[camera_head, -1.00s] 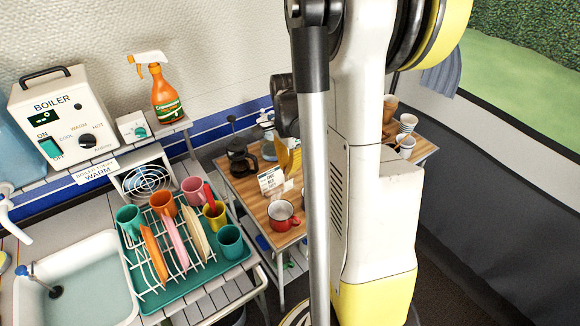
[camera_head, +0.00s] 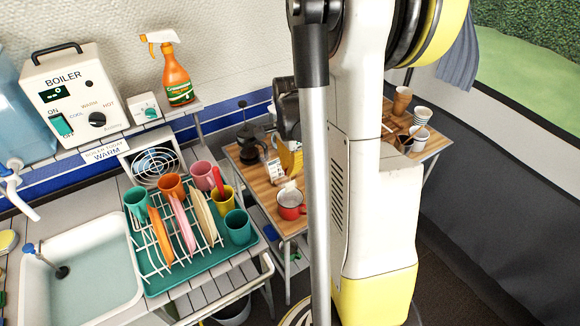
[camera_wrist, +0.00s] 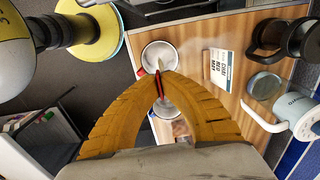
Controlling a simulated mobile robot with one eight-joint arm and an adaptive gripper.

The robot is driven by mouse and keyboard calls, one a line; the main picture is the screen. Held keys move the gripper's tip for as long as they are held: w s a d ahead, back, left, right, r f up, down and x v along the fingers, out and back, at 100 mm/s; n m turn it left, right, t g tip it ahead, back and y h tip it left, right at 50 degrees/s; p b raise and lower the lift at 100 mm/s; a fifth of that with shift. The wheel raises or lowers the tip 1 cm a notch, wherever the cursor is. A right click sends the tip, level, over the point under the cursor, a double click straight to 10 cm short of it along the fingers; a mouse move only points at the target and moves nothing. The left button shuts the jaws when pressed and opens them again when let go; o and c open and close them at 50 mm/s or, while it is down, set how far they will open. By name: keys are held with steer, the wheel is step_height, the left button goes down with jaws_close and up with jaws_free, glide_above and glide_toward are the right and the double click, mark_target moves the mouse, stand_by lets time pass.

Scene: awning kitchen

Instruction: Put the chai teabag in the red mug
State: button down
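The red mug (camera_head: 292,212) stands upright on the wooden side table, partly behind my arm. In the wrist view its pale inside and rim (camera_wrist: 146,55) lie just beyond my fingertips. My gripper (camera_wrist: 160,82), with its yellow curved fingers, has its tips together on a small pale, red-edged item, apparently the teabag (camera_wrist: 163,66). The teabag points over the mug's opening; its height above the rim is hard to tell. In the head view my gripper (camera_head: 291,172) shows beside my arm, above the mug. The teabag's label is not readable.
The wooden table (camera_wrist: 200,38) also holds a printed card (camera_wrist: 217,64), a French press (camera_wrist: 282,38) and a light kettle (camera_wrist: 300,112). A dish rack (camera_head: 178,232) with cups and plates stands left of the table. Several cups stand on the table's right part.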

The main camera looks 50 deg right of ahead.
mark_target(290, 183)
steer(key=shift+f+b, duration=2.9)
steer(key=shift+f, duration=0.8)
steer(key=c, duration=1.5)
jaws_free()
steer(key=shift+c, duration=0.2)
steer(key=shift+r, duration=0.1)
step_height(290, 183, up, 12)
steer(key=shift+f, duration=0.1)
